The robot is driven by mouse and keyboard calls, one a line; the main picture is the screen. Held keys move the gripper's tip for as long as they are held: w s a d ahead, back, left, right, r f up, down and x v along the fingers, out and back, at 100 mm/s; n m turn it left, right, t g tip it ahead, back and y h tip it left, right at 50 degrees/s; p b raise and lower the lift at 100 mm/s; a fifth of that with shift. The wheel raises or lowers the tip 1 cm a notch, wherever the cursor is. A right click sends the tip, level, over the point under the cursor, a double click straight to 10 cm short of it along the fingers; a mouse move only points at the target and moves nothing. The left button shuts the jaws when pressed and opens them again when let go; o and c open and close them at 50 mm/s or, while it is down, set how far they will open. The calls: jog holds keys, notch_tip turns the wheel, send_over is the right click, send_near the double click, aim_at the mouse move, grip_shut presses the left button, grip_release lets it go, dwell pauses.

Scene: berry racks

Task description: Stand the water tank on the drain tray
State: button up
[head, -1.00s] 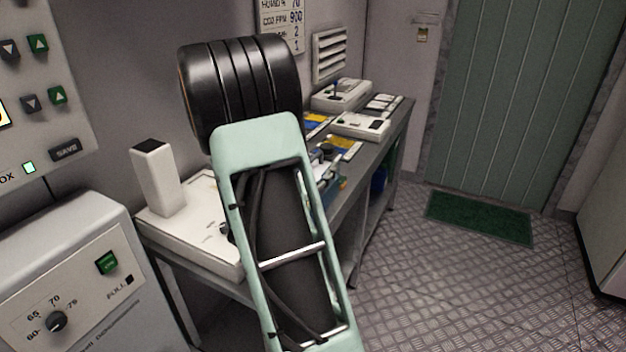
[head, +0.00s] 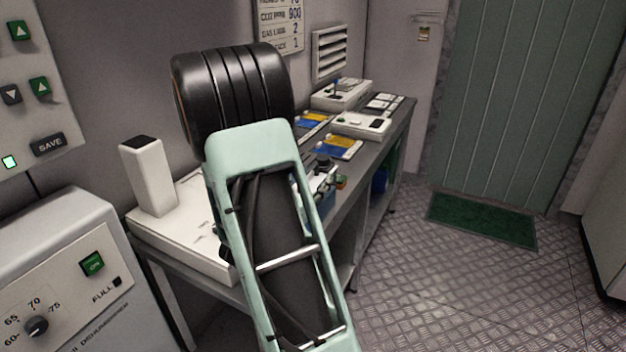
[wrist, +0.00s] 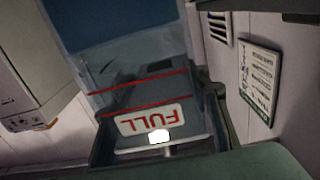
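The water tank (wrist: 140,75) fills the middle of the wrist view, close to the camera. It is see-through, with a blue part, red lines and an upside-down FULL label (wrist: 153,117). Dark parts of my gripper (wrist: 160,150) lie around its lower end in that view, and the gripper appears shut on the tank. The fingertips are not clearly seen. I cannot make out the drain tray with certainty.
A pale dehumidifier (head: 75,235) stands at the left. A bench (head: 345,190) along the wall carries a white base with an upright block (head: 150,180) and several devices (head: 340,95). The metal floor (head: 440,290) at right is clear up to the green mat (head: 480,220).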

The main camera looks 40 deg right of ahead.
jog(key=o, duration=0.4)
jog(key=shift+r, duration=0.1)
